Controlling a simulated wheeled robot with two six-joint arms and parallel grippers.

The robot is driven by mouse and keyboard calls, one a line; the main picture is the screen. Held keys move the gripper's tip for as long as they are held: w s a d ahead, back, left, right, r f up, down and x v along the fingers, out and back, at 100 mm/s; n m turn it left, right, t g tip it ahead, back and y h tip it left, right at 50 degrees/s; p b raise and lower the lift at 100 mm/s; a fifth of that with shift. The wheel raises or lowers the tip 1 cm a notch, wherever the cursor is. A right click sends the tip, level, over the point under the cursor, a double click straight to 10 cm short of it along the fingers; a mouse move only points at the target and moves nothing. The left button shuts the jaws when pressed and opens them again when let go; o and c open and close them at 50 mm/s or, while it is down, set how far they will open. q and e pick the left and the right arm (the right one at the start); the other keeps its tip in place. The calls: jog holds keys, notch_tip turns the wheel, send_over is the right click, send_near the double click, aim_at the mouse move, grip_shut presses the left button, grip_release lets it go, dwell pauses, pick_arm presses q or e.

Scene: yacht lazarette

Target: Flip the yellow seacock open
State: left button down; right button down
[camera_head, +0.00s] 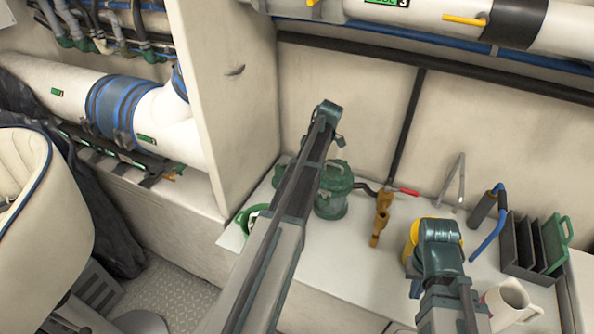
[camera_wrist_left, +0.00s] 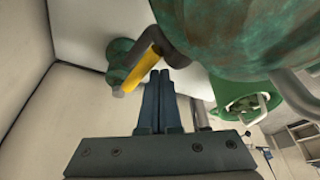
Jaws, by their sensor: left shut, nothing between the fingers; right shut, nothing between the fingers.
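The yellow seacock's lever (camera_wrist_left: 143,70) shows in the left wrist view, slanting down-left beside a green valve body (camera_wrist_left: 121,62). My left gripper (camera_wrist_left: 159,74) is shut and empty. Its fingertips lie close to the right of the lever; I cannot tell whether they touch. In the head view my left arm covers the seacock and the left gripper's fingers. My right gripper (camera_head: 440,235) is shut and empty over the right part of the counter, in front of a round yellow object (camera_head: 415,240). Its fingertips are hard to make out.
A green strainer (camera_head: 332,200) stands beside my left arm and looms large in the left wrist view (camera_wrist_left: 235,35). A brass-coloured fitting (camera_head: 381,218), red-handled lever (camera_head: 404,191), black rack (camera_head: 527,250) and white mug (camera_head: 510,302) are on the counter. A partition (camera_head: 225,100) rises at left.

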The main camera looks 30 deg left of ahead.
pick_arm(q)
jog(key=shift+w+d, duration=0.1)
jog(key=shift+w, duration=1.2)
